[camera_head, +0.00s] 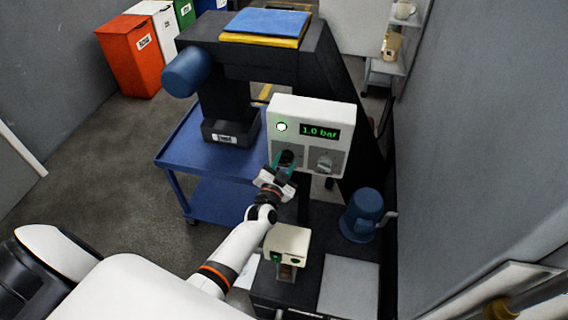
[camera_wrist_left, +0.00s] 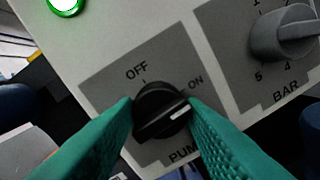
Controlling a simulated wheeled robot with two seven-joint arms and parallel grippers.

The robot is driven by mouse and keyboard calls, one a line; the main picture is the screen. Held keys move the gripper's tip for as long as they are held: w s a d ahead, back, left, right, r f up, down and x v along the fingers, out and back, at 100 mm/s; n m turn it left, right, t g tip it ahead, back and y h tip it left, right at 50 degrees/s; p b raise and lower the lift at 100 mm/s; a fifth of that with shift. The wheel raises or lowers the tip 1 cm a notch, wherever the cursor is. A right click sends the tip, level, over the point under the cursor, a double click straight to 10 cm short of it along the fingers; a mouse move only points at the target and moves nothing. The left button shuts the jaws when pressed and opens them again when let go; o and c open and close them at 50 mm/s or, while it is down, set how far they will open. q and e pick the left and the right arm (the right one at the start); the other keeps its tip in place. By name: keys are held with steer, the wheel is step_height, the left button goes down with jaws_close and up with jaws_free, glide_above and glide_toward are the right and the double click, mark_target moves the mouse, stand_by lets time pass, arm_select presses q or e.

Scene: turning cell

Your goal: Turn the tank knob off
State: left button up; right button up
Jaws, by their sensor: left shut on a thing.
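A black knob (camera_wrist_left: 158,112) sits on a grey plate marked OFF, ON and a partly hidden word starting "PUM". Its white mark points right, on the ON side and away from OFF. No "tank" label shows. The knob also shows, small and dark, in the head view (camera_head: 287,157), on the white control panel (camera_head: 312,109). My left gripper (camera_head: 281,169) is shut on this knob, with one teal finger on each side of it in the left wrist view (camera_wrist_left: 161,108). My right gripper is not in view.
A grey BAR dial (camera_wrist_left: 284,38) sits right of the knob. The panel has a lit green lamp (camera_head: 281,127) and a "1.0 bar" display (camera_head: 320,132). Below stand a beige box with buttons (camera_head: 288,243) and a blue motor-like cylinder (camera_head: 362,213). A blue cart (camera_head: 190,152) stands left.

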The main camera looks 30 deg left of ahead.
arm_select(q)
steer(key=shift+f+n+y+b, duration=0.25)
steer(key=shift+n+b, duration=1.05)
steer(key=shift+n, duration=3.25)
steer(key=shift+r+n+y+b, duration=0.1)
steer(key=shift+n+y+b, duration=0.75)
steer(key=shift+n, duration=3.7)
steer(key=shift+h+b, duration=0.3)
steer(key=shift+b, duration=0.15)
steer(key=o, duration=1)
steer(key=shift+s+d, duration=0.1)
steer(key=b+v, duration=0.1)
steer(key=v, duration=0.5)
steer(key=b+v, duration=0.1)
steer(key=v, duration=0.5)
steer(key=shift+f, duration=0.2)
